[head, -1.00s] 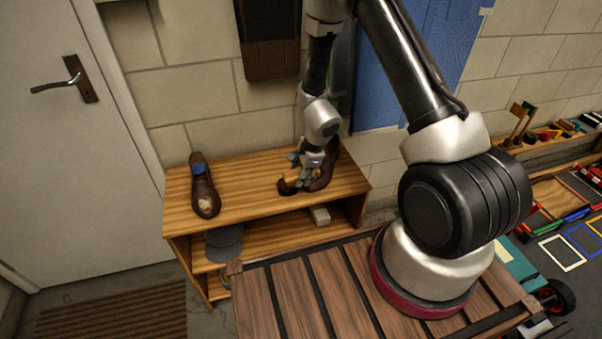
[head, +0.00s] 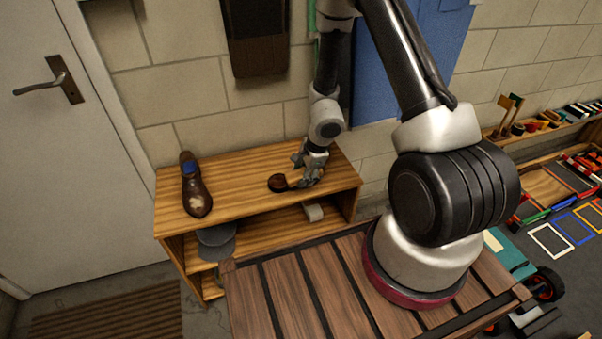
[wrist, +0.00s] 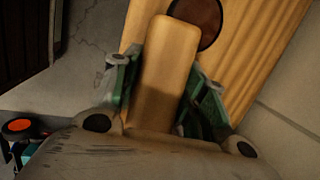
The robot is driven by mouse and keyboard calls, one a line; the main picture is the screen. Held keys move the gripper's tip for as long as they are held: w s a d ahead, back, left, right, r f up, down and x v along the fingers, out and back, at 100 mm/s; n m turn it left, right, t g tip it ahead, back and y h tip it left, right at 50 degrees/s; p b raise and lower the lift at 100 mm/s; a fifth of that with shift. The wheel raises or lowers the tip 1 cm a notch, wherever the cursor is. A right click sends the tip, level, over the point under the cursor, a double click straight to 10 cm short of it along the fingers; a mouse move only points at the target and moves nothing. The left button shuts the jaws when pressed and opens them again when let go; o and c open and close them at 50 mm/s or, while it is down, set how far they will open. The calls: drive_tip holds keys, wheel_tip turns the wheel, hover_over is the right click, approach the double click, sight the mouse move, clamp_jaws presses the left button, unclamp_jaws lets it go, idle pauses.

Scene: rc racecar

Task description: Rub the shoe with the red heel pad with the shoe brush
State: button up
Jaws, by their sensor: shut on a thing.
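My gripper (head: 312,178) is low over the right part of the wooden shelf's top (head: 240,180). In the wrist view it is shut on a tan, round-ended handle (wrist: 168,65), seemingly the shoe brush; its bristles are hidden. A brown shoe with a blue heel pad (head: 197,190) stands at the left of the shelf top, apart from my gripper. A small dark round thing (head: 278,183) lies just left of my gripper; it also shows beyond the handle in the wrist view (wrist: 205,20). I cannot make out the shoe with the red heel pad.
Grey discs (head: 215,240) and a pale block (head: 313,212) are on the shelf below. A slatted wooden surface (head: 285,290) is in front. A white door (head: 40,150) is at left. A tool rack and coloured frames are at right.

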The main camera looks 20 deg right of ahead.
sight(292, 171)
drive_tip(key=shift+w+a+f, duration=0.15)
drive_tip(key=shift+w+a, duration=1.2)
drive_tip(key=shift+a, duration=0.1)
drive_tip(key=shift+c, duration=0.8)
